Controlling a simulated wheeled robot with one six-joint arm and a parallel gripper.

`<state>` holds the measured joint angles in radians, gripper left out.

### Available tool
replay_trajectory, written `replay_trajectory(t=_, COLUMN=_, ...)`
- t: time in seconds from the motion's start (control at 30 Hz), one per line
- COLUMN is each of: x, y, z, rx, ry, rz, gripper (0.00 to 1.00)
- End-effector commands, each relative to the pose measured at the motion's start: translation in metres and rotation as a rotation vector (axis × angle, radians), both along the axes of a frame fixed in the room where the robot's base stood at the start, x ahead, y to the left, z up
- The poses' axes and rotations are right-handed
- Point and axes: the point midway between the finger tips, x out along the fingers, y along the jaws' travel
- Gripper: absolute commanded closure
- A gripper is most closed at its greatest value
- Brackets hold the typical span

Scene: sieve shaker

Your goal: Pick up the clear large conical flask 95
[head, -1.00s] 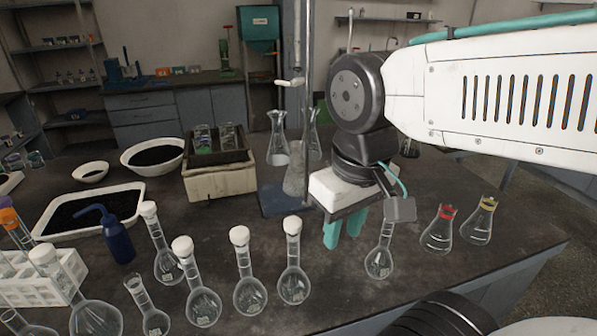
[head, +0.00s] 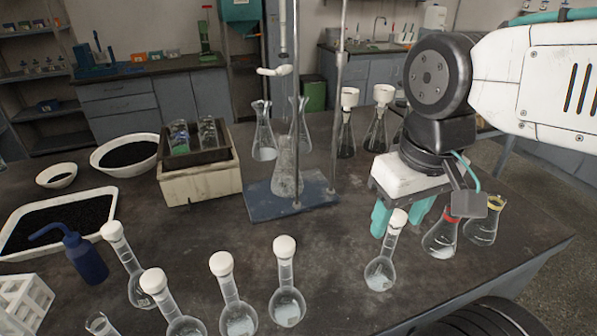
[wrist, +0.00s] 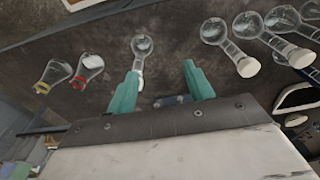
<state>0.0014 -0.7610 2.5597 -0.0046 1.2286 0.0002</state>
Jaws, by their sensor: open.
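Clear conical flasks stand in several places; no number is readable, so I cannot tell which is 95. In the head view, two open-topped ones (head: 264,135) (head: 302,128) stand at the back by the blue-based stand, with a third clear vessel (head: 287,172) on its base. Two more, with a red collar (head: 440,238) and a yellow collar (head: 484,222), stand at the right; the wrist view also shows the red-collared (wrist: 90,66) and yellow-collared (wrist: 56,72) ones. My gripper (head: 400,212) is open and empty above the table, left of the red-collared flask. Its fingers (wrist: 161,76) are apart.
A white-stoppered round flask (head: 381,272) stands close in front of my gripper. More stoppered round flasks (head: 238,316) line the front. Two flasks with white funnels (head: 376,128) stand behind. The table's right edge is near the yellow-collared flask.

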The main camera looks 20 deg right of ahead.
Motion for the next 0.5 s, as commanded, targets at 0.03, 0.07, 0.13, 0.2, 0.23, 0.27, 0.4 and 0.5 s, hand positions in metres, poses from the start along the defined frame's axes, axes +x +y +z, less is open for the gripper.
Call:
replay_trajectory(t=0.03, x=0.001, y=-0.001, z=0.000, rx=-0.007, ry=0.007, rz=0.008, gripper=0.40)
replay_trajectory(t=0.07, x=0.002, y=-0.001, z=-0.001, rx=-0.015, ry=0.015, rz=0.018, gripper=0.40)
replay_trajectory(t=0.13, x=0.007, y=-0.005, z=-0.002, rx=-0.052, ry=0.045, rz=0.057, gripper=0.40)
replay_trajectory(t=0.2, x=0.016, y=-0.012, z=-0.004, rx=-0.113, ry=0.095, rz=0.121, gripper=0.40)
replay_trajectory(t=0.23, x=0.021, y=-0.016, z=-0.004, rx=-0.145, ry=0.120, rz=0.157, gripper=0.40)
replay_trajectory(t=0.27, x=0.027, y=-0.019, z=-0.005, rx=-0.182, ry=0.150, rz=0.198, gripper=0.40)
replay_trajectory(t=0.4, x=0.064, y=-0.033, z=-0.010, rx=-0.381, ry=0.303, rz=0.426, gripper=0.40)
replay_trajectory(t=0.5, x=0.097, y=-0.036, z=-0.014, rx=-0.530, ry=0.408, rz=0.596, gripper=0.40)
